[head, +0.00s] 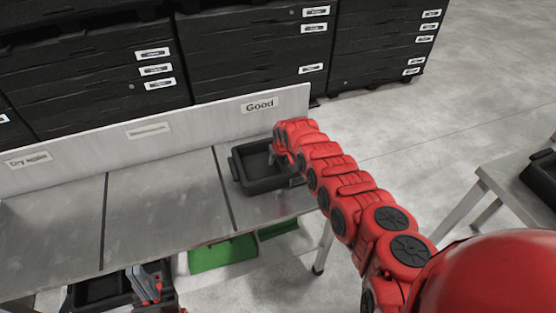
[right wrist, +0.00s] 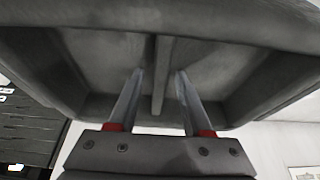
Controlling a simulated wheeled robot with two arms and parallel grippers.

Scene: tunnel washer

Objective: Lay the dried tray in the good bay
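A dark grey tray (head: 250,182) is in the bay under the "Good" sign (head: 259,105), right of the bench's dark dividing line. It looks level; I cannot tell whether it fully rests on the bench. My right gripper (head: 285,158) reaches in over the tray's right part and hides some of it. In the right wrist view, my right gripper (right wrist: 160,82) has its fingers on either side of a rib of the tray (right wrist: 100,55), with gaps showing. My left gripper (head: 148,282) is low at the bench's front edge; its fingers are unclear.
The bench (head: 160,195) has empty bays to the left, one marked "Dry again" (head: 28,160). A white back panel (head: 90,145) stands behind it. Green bins (head: 222,253) are underneath. Black crates (head: 250,50) are stacked behind. Another table (head: 515,175) stands at right.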

